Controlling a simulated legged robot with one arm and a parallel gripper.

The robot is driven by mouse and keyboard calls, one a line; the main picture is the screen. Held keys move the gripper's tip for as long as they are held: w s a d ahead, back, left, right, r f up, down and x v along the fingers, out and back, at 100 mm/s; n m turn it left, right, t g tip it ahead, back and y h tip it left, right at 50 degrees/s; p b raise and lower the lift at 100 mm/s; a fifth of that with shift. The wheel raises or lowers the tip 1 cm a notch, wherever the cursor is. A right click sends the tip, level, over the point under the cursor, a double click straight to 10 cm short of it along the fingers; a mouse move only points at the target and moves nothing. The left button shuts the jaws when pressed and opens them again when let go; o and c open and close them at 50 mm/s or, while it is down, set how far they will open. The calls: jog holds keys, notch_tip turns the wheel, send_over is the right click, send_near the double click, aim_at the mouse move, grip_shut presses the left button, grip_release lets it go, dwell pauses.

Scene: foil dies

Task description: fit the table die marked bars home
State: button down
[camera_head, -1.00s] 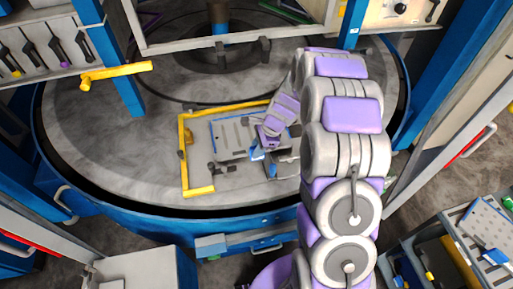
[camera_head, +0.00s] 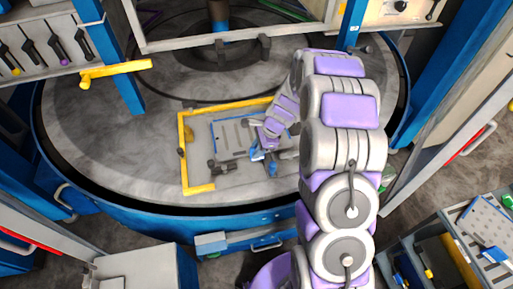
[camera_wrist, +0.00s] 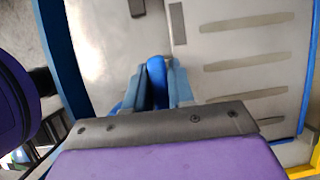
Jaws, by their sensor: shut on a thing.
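A grey plate with blue edging and several bar-shaped marks (camera_head: 233,134) lies flat on the turntable inside a yellow corner frame (camera_head: 183,150). In the wrist view the bar-marked plate (camera_wrist: 245,52) fills the right side. My gripper (camera_head: 262,152) is at the plate's front right. In the wrist view my gripper (camera_wrist: 155,88) is shut on a blue upright handle (camera_wrist: 157,72). Whether the handle belongs to the bar-marked plate is hard to tell. My wrist hides part of the plate's right side, and its seating against the frame is unclear.
Small dark clamps (camera_head: 222,168) sit at the plate's front edge. The round grey turntable (camera_head: 110,150) has free room to the left. Blue posts (camera_head: 118,60) and a yellow lever (camera_head: 115,72) stand at the left. A cart with another plate (camera_head: 487,225) is at the lower right.

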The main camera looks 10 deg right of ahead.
jog(key=shift+f, duration=0.6)
jog(key=c, duration=0.9)
grip_release()
jog(key=p+v, duration=0.1)
jog(key=v, duration=1.6)
jog(key=shift+d+r, duration=0.1)
jog(key=s+a+n+h+b, duration=0.1)
jog(key=s+n, duration=0.5)
jog(key=s, duration=0.6)
jog(key=s+a+n+g+h+b, duration=0.1)
jog(key=s+n, duration=0.5)
jog(key=s, duration=0.6)
jog(key=s+a+n+g+h+b, duration=0.1)
jog(key=s+a+n+b, duration=0.3)
jog(key=s, duration=0.8)
jog(key=shift+a+n+h+b, duration=0.35)
jog(key=shift+n+h+b, duration=0.55)
jog(key=shift+b, duration=0.35)
